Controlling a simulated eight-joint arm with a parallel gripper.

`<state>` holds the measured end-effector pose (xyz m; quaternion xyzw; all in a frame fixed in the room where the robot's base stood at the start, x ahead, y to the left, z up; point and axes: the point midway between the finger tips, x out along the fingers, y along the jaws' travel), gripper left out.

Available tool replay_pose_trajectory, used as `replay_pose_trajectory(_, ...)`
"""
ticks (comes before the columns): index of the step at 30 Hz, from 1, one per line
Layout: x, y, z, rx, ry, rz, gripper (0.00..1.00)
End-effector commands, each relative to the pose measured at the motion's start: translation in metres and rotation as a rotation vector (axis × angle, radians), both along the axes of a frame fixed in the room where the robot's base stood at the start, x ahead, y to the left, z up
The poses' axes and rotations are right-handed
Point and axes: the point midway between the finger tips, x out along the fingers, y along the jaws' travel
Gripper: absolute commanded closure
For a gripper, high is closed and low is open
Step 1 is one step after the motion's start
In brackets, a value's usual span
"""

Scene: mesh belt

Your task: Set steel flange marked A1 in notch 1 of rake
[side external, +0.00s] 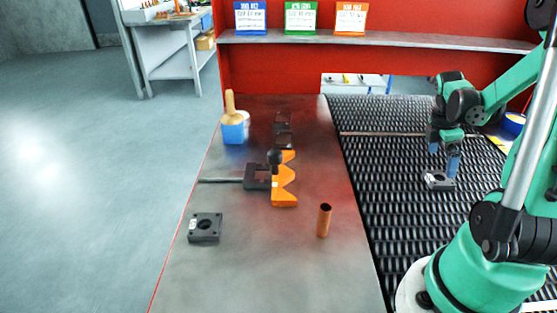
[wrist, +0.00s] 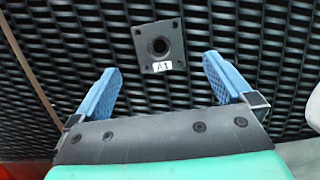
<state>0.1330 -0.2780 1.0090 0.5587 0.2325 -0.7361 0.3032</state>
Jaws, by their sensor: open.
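The steel flange marked A1 (wrist: 172,52) is a dark square plate with a round central hole, corner holes and a white A1 label. It lies flat on the black mesh belt, and it also shows in the side external view (side external: 437,181). My gripper (side external: 445,170) points down just above it. In the wrist view my gripper (wrist: 160,68) has its two blue fingers wide apart, with the flange ahead of and between the fingertips, not gripped. The orange toothed piece (side external: 285,198), which looks like the rake, lies on the steel table with open notches; notch numbers are not readable.
A second dark square flange (side external: 205,227) lies on the table at front left. A copper-coloured tube (side external: 324,220) stands near the belt. A blue container (side external: 234,128) with a tan-handled tool stands behind. A dark block (side external: 257,177) with a rod adjoins the orange piece.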

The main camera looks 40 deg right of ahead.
Motion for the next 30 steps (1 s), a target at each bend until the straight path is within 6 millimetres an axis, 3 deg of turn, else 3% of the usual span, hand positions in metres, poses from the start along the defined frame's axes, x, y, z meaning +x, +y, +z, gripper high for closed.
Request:
replay_pose_trajectory(12, -0.008, -0.009, -0.043, -0.003, -0.003, 0.001, 0.00)
replay_pose_trajectory(24, -0.009, -0.009, -0.049, -0.003, -0.003, 0.001, 0.00)
replay_pose_trajectory(30, -0.009, -0.009, -0.049, -0.003, -0.003, 0.001, 0.57)
